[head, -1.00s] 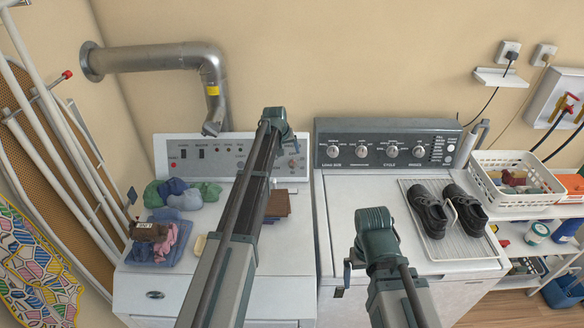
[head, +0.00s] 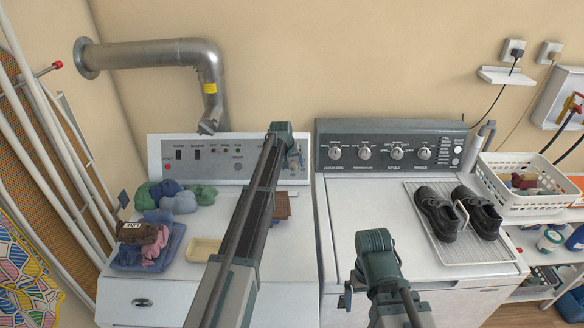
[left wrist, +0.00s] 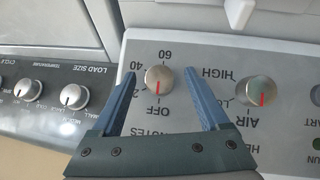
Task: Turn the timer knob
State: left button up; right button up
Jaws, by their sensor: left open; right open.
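The timer knob (left wrist: 158,79) is a round silver dial with a red line, on the grey panel of the left machine. Its line points to OFF; 20, 40 and 60 are printed around it. In the left wrist view my left gripper (left wrist: 160,88) is open, its blue fingers on either side of the knob, with gaps visible. In the head view my left gripper (head: 296,160) is at the panel's right end, largely hidden by its arm. My right gripper (head: 346,295) shows only in part, low in front of the right machine, away from the knob.
A second silver knob (left wrist: 256,91) marked AIR sits beside the timer knob. The right machine has a dark panel (head: 390,145) with several knobs. Black shoes (head: 437,214) lie on a rack there.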

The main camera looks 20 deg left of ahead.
pick_arm(q)
grip_shut()
dwell(0.4)
jog(key=shift+d+m+g+y, duration=0.2)
jog(key=shift+m+g+y, duration=0.1)
jog(key=shift+m+y, duration=0.55)
jog(key=shift+d+f+m+y, duration=0.1)
jog(key=shift+m+y, duration=0.65)
jog(key=shift+m, duration=0.2)
jog(key=shift+d+f+m+g+y+b, duration=0.1)
jog(key=shift+m+g+y+b, duration=0.2)
jog(key=shift+m+y+b, duration=0.55)
jog(key=shift+d+m+y+b, duration=0.1)
jog(key=shift+m+y+b, duration=0.5)
jog(key=shift+m+y, duration=0.55)
jog(key=shift+m, duration=0.3)
